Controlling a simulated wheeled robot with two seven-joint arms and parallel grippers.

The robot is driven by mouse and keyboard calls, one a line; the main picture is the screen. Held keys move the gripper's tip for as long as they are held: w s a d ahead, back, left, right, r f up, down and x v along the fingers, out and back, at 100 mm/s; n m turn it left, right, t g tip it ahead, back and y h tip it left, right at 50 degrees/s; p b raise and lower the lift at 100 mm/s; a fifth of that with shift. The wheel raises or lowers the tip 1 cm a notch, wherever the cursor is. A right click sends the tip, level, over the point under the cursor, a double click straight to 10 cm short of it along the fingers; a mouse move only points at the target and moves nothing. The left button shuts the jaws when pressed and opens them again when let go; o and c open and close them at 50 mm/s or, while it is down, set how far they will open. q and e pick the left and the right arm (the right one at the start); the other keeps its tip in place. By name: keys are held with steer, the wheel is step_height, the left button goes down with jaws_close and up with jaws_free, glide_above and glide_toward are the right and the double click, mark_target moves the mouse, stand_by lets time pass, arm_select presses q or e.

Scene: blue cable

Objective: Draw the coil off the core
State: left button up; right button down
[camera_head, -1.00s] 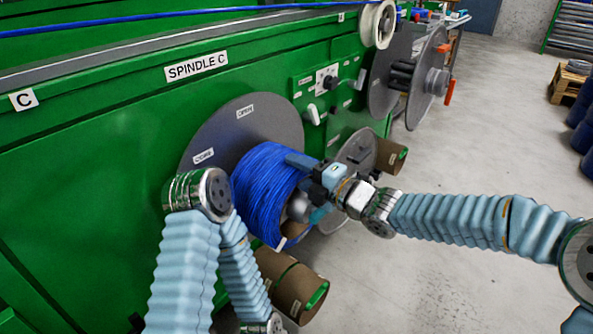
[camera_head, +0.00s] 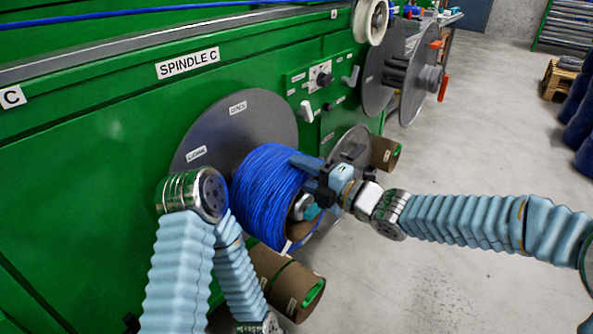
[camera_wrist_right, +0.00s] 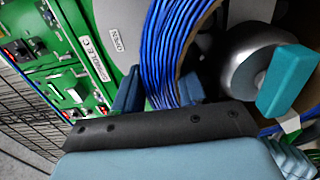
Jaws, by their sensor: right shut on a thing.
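The blue cable coil (camera_head: 267,196) sits in front of the large grey flange (camera_head: 238,122) of Spindle C. Its inner core (camera_head: 303,226) shows brown at the front opening. My right gripper (camera_head: 306,172) is at the coil's upper right edge, shut on its rim. In the right wrist view, the coil (camera_wrist_right: 182,45) runs down between the two blue fingers. A silver rounded end with a teal piece (camera_wrist_right: 287,78) lies to the right there. My left arm bends in front of the coil's left side; its gripper is hidden behind the coil.
The green machine wall (camera_head: 90,160) stands behind the spindle. Brown cores with green ends, one of them (camera_head: 287,285) below the coil, sit close by. A grey disc (camera_head: 347,152) is behind my right gripper.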

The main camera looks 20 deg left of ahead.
steer(key=v, duration=1.8)
steer(key=shift+d+r, duration=0.15)
steer(key=shift+d, duration=0.25)
stand_by(1.2)
steer(key=shift+s, duration=0.1)
stand_by(0.3)
